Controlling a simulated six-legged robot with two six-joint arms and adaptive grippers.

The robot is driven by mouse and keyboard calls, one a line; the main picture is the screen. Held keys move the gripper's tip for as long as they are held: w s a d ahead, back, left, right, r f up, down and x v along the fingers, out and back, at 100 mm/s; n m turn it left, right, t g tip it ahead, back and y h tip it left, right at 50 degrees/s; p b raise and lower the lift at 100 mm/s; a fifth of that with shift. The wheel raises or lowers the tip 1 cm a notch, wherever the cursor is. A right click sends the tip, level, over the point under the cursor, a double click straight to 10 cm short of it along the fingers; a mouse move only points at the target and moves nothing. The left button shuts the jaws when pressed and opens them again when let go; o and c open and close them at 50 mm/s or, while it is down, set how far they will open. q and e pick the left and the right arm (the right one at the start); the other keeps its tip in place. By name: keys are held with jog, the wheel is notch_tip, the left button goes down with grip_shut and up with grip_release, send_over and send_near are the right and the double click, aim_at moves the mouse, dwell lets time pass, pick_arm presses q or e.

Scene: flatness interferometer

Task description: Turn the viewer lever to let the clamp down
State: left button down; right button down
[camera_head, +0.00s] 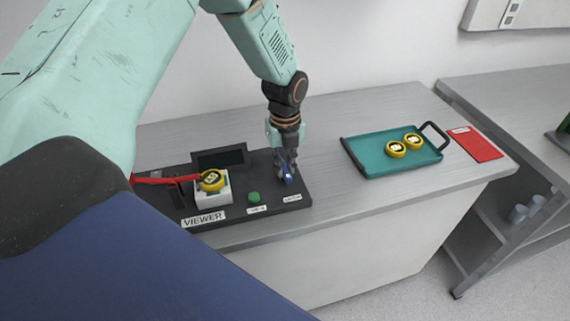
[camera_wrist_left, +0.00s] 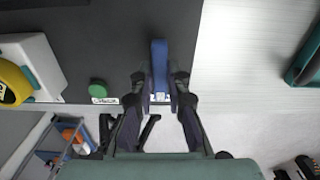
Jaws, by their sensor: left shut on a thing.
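The black viewer base (camera_head: 235,207) with a white label lies on the grey bench at the left. A yellow round piece (camera_head: 211,181) sits on its white block (camera_head: 213,197). The red clamp arm (camera_head: 160,180) reaches from the left to the yellow piece; I cannot tell whether it touches. The blue lever (camera_wrist_left: 160,60) is at the base's right end. My left gripper (camera_head: 287,178) is shut on the lever, one finger on each side in the left wrist view. The fingers mostly hide the lever in the head view. My right gripper is not in view.
A green button (camera_head: 254,197) is between the block and the lever. A dark screen (camera_head: 219,158) stands behind. A teal tray (camera_head: 372,163) with two yellow round pieces is to the right, beside a red sheet (camera_head: 477,145). Bench between base and tray is clear.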

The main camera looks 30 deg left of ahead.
aim_at(285, 169)
pick_arm(q)
jog(key=shift+w+r, duration=0.25)
jog(key=shift+w, duration=0.05)
jog(key=c, duration=1.7)
grip_release()
jog(key=shift+c, duration=0.2)
jog(key=o, duration=0.4)
jog(key=shift+s+f, duration=0.1)
jog(key=shift+s, duration=0.15)
notch_tip(285, 169, up, 12)
jog(key=shift+s+f, duration=0.1)
